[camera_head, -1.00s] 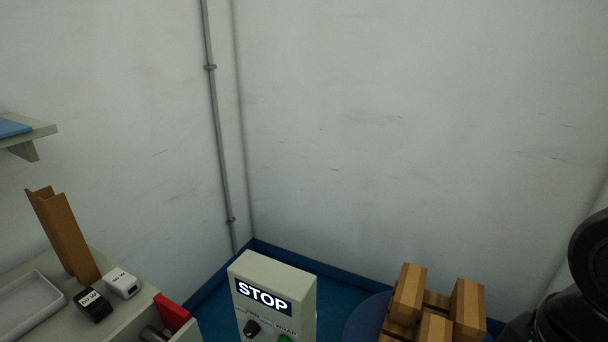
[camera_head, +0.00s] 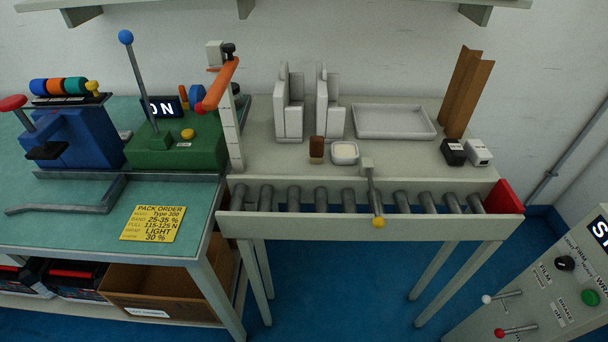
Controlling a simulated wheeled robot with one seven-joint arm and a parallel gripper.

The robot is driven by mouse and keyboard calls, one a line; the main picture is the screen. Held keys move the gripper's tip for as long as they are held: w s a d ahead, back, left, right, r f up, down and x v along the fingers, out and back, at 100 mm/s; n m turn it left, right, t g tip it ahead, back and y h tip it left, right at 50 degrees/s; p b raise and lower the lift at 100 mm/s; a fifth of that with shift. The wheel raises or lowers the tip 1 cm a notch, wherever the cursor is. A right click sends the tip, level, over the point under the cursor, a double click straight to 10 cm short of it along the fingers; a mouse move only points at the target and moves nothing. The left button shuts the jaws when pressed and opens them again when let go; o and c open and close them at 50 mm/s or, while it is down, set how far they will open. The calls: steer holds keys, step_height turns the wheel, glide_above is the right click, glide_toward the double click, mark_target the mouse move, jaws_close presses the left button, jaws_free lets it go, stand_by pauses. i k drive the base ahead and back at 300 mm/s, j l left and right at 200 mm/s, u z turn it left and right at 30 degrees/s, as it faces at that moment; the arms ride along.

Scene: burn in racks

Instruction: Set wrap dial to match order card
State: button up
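The yellow order card (camera_head: 152,223) lies on the front edge of the green-topped bench at the left. It reads PACK ORDER, Type 300, 25-35 %, 115-125 N, LIGHT, 30 %; the LIGHT line appears to be the wrap line. A grey control box (camera_head: 535,312) stands at the lower right, cut by the picture edge. Its black dial (camera_head: 564,263) sits under partly readable lettering that includes LIGHT and FIRM. I cannot tell which mark its pointer meets. My gripper is not in view.
The control box also has a green button (camera_head: 590,298), a white-tipped lever (camera_head: 487,299) and a red-tipped lever (camera_head: 500,332). A roller conveyor (camera_head: 300,226) runs across the middle. Blue floor (camera_head: 345,300) is open below it.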

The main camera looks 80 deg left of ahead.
mark_target(565, 263)
steer(key=k+u, duration=0.2)
steer(key=u, duration=0.2)
steer(key=k+j+u, duration=0.1)
steer(key=u, duration=0.3)
steer(key=k+j+u, duration=0.15)
steer(key=u, duration=2.4)
steer(key=i+l+u, duration=0.1)
steer(key=l, duration=0.3)
steer(key=i+l+u, duration=0.1)
steer(key=l, duration=0.3)
steer(key=i+l+u, duration=0.1)
steer(key=i+l, duration=0.15)
steer(key=l, duration=0.15)
